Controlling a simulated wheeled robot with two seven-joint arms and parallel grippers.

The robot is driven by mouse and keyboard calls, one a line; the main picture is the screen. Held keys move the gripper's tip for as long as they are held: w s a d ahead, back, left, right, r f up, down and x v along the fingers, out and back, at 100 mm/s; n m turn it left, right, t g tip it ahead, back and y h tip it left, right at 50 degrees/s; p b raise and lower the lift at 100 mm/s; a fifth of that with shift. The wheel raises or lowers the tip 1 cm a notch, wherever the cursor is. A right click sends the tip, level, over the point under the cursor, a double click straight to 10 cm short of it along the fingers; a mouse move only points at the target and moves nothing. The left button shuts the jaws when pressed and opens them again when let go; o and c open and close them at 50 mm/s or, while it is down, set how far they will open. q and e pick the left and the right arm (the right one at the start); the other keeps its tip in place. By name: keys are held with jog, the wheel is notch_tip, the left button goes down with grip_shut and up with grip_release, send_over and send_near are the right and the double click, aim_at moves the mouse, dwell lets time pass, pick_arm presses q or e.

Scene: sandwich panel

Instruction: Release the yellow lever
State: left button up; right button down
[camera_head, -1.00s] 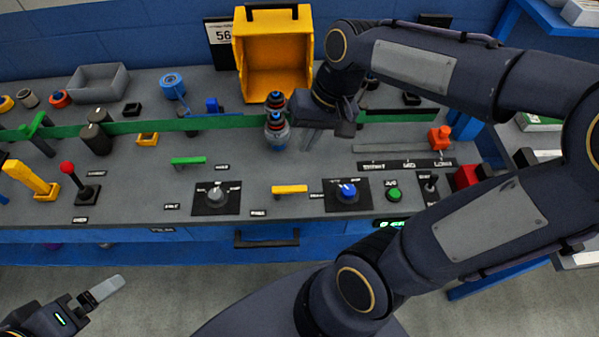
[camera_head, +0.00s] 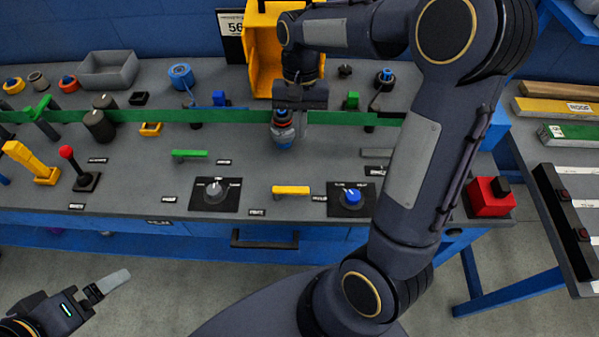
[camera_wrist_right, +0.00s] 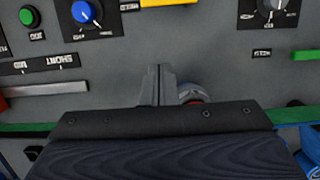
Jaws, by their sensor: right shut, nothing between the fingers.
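A flat yellow lever (camera_head: 291,191) lies on the grey panel between two dial plates. Its edge also shows at the top of the right wrist view (camera_wrist_right: 157,3). A larger yellow lever (camera_head: 30,160) stands tilted in a yellow base at the far left; I cannot tell which one is meant. My right gripper (camera_head: 301,100) is shut and empty, behind the flat lever and apart from it. Its closed fingers (camera_wrist_right: 158,85) show beside a grey round knob-like piece (camera_wrist_right: 191,92), whose top it partly hides. My left gripper (camera_head: 113,282) hangs in front of the panel, away from both levers; its opening is unclear.
A grey dial (camera_head: 214,190) and a blue dial (camera_head: 352,196) flank the flat lever. A green lever (camera_head: 189,154) lies behind to the left. A green strip (camera_head: 190,123) crosses the panel. A yellow bin (camera_head: 262,60) stands behind, a red block (camera_head: 490,198) at right.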

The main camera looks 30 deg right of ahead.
jog(key=x, duration=0.9)
jog(key=shift+s+f, duration=0.1)
jog(key=shift+f, duration=0.2)
jog(key=s+a, duration=0.1)
jog(key=s+a+p, duration=0.1)
jog(key=s, duration=0.1)
jog(key=shift+s, duration=0.1)
jog(key=shift+a, duration=0.1)
jog(key=shift+s, duration=0.1)
